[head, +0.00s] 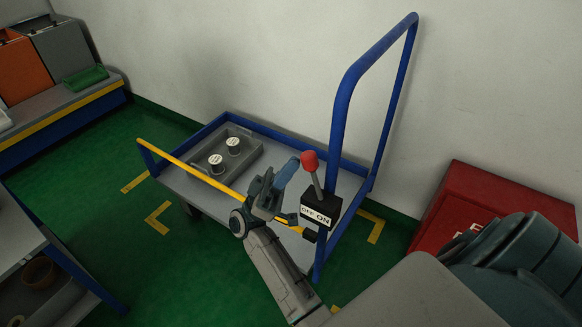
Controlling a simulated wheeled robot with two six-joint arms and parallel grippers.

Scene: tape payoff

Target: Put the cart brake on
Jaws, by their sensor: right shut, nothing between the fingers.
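The cart (198,187) stands by the wall, with a blue frame and a tall blue push handle (343,100). A black brake box (322,204) marked OFF and ON is on the handle post. My right gripper (287,172) is shut and empty, just left of the knob. Whether it touches the knob or lever I cannot tell. My left gripper is not in view.
A grey tray (245,162) with two white-topped cylinders sits on the cart. A yellow bar (190,168) runs along the cart's near side, partly behind my gripper. A red box (455,199) stands at right, shelves (30,243) at left. Green floor lies open in front.

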